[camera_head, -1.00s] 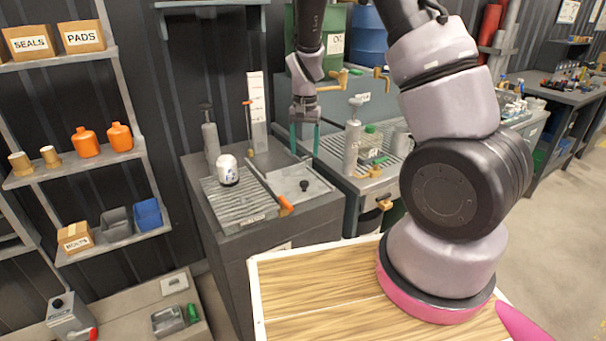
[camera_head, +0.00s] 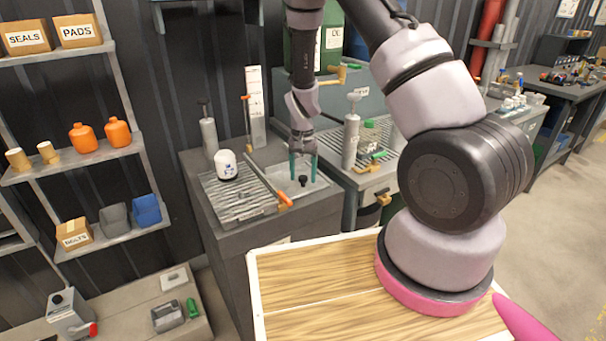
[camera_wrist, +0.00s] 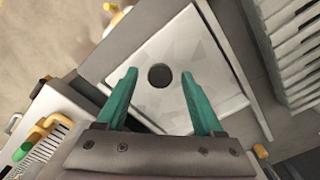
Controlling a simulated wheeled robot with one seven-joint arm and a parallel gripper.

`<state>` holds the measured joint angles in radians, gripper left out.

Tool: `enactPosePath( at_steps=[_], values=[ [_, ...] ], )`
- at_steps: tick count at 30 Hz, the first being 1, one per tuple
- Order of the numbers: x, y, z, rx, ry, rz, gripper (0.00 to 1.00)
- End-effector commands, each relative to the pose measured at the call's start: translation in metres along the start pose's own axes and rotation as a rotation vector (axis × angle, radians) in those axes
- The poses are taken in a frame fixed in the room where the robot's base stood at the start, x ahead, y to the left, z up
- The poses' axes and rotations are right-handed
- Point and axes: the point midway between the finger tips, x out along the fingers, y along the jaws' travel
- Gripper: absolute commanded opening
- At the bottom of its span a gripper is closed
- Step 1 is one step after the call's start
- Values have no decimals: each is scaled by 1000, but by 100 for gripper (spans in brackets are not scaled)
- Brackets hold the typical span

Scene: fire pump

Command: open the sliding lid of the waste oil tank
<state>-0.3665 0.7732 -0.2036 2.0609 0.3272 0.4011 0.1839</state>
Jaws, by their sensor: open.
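The waste oil tank (camera_head: 228,245) is a dark grey cabinet left of my arm. Its top carries a pale flat lid (camera_head: 312,192) with a small black knob (camera_head: 303,181). In the wrist view the lid (camera_wrist: 200,50) and its round dark knob (camera_wrist: 159,75) lie below my gripper. My gripper (camera_head: 303,178) points down with its two green fingers apart and empty. The fingertips, also seen in the wrist view (camera_wrist: 158,74), stand on either side of the knob. I cannot tell whether they touch it or how high they are above the lid.
A slatted drain grate (camera_head: 240,198) with a white canister (camera_head: 226,165) sits left of the lid. An orange-tipped lever (camera_head: 285,199) lies between grate and lid. A neighbouring tank with a grey pump cylinder (camera_head: 351,142) stands close on the right. A wall shelf (camera_head: 75,160) is at left.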

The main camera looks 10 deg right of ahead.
Motion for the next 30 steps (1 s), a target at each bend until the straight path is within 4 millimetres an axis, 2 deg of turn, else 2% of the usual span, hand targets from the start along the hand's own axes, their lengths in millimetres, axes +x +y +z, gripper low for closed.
enactPosePath(
  at_steps=[3, 4, 8, 9, 30],
  values=[
    [0, 0, 0, 0, 0, 0, 69],
    [0, 0, 0, 0, 0, 0, 65],
    [0, 0, 0, 0, 0, 0, 15],
    [0, 0, 0, 0, 0, 0, 0],
    [-1, 0, 0, 0, 0, 0, 0]
  ],
)
